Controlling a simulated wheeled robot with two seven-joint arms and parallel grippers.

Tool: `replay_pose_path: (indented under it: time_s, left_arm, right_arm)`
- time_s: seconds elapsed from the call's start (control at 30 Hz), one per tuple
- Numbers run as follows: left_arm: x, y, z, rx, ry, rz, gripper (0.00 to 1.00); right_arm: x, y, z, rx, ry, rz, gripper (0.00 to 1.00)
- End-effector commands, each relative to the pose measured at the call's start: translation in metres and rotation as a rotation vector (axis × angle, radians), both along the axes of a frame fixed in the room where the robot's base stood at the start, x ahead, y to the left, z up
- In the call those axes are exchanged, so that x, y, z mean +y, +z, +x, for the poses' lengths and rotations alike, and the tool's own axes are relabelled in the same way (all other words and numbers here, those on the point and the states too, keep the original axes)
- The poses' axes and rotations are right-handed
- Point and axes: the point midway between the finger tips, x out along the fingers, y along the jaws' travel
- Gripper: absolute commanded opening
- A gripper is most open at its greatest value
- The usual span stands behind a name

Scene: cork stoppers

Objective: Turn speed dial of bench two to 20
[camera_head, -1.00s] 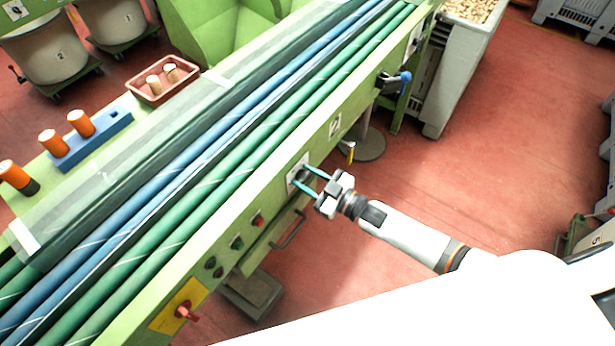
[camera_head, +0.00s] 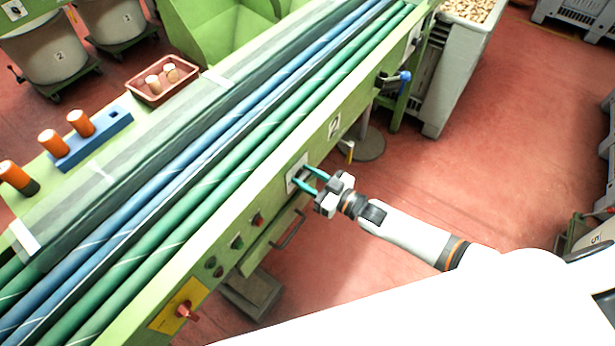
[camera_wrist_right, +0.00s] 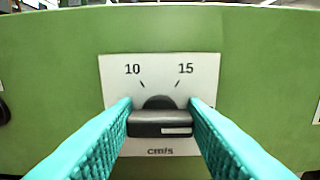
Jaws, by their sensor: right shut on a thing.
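The speed dial (camera_wrist_right: 160,123) is a dark knob on a white plate (camera_wrist_right: 118,69) on the green side of the bench marked 2. In the right wrist view the plate reads 10 at upper left, 15 at upper right and "cm/s" below. The knob's grip bar lies level, with a white mark on its right half. Other scale numbers are hidden by the teal fingers. My right gripper (camera_head: 307,180) is shut on the dial, one finger at each end of the bar; it also shows in the right wrist view (camera_wrist_right: 160,125). My left gripper is not in view.
Along the bench side are a red switch on a yellow plate (camera_head: 187,311), several push buttons (camera_head: 237,242), a handle (camera_head: 288,229) and a blue-tipped lever (camera_head: 404,77). Blue and green belts run along the top. Red floor (camera_head: 480,160) is open to the right.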

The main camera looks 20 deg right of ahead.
Motion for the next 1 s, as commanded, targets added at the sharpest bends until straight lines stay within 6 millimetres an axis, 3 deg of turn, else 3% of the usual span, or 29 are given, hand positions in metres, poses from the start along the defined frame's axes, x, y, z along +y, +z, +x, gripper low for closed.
replay_pose_path:
  time_s: [0.03, 0.07, 0.17, 0.57, 1.0]
  left_arm:
    - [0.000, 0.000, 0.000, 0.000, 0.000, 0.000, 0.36]
    - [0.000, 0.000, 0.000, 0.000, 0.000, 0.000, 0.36]
    - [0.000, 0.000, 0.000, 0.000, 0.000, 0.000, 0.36]
    - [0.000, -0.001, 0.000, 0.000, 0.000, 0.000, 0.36]
    - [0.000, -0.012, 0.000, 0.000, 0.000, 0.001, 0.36]
  right_arm:
    - [0.000, -0.001, -0.001, 0.005, -0.001, 0.001, 0.15]
    - [0.000, -0.001, -0.001, 0.005, -0.001, 0.001, 0.43]
    - [0.000, -0.001, -0.001, 0.004, -0.001, 0.001, 0.59]
    - [-0.005, -0.002, -0.007, 0.004, -0.001, 0.000, 0.60]
    - [-0.058, -0.003, -0.075, 0.005, 0.000, -0.001, 0.60]
